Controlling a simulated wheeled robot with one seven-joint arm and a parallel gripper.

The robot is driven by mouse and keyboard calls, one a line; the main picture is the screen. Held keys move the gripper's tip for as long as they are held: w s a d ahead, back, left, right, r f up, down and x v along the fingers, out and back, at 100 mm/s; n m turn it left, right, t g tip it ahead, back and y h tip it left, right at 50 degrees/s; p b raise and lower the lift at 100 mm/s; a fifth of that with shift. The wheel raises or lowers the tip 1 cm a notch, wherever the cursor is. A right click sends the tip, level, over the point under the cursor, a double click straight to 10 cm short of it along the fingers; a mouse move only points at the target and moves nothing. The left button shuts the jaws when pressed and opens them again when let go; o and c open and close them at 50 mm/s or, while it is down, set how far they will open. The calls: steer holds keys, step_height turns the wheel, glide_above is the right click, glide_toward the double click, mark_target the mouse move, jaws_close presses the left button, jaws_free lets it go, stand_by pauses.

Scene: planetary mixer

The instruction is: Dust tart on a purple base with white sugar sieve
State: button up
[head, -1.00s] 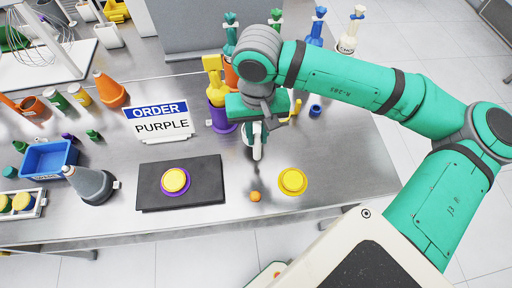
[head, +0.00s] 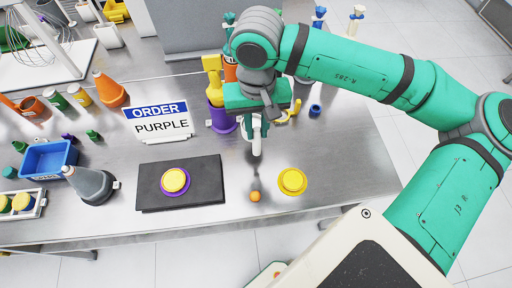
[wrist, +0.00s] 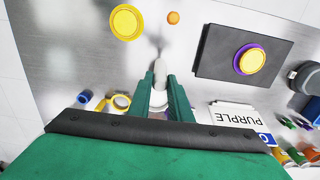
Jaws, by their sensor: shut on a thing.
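A yellow tart on a purple base (head: 175,181) lies on a black mat (head: 212,172); both show at the upper right of the wrist view. My gripper (wrist: 160,92) is shut on a white, rounded object, which looks like the white sugar sieve (wrist: 159,73). In the head view the white sieve (head: 256,143) hangs below my gripper, above the bare table right of the mat. Its far part is hidden by the fingers and hand. The order sign (head: 162,122) reads "PURPLE".
A yellow tart on a yellow base (head: 292,181) and a small orange ball (head: 255,196) lie right of the mat. A purple container with a yellow thing (head: 215,95) stands close left of my gripper. A grey cone-shaped vessel (head: 88,184) stands left of the mat.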

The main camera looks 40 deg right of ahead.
steer(key=shift+r, duration=1.6)
steer(key=shift+w+a, duration=0.2)
steer(key=shift+a, duration=0.9)
steer(key=shift+w+a, duration=0.15)
steer(key=shift+a, duration=1.05)
steer(key=shift+w+a, duration=0.2)
steer(key=shift+a, duration=0.9)
steer(key=shift+w+a, duration=0.15)
steer(key=shift+a, duration=1.05)
steer(key=shift+w+a, duration=0.2)
steer(key=shift+a, duration=0.85)
steer(key=shift+w+a, duration=0.15)
steer(key=shift+a, duration=0.9)
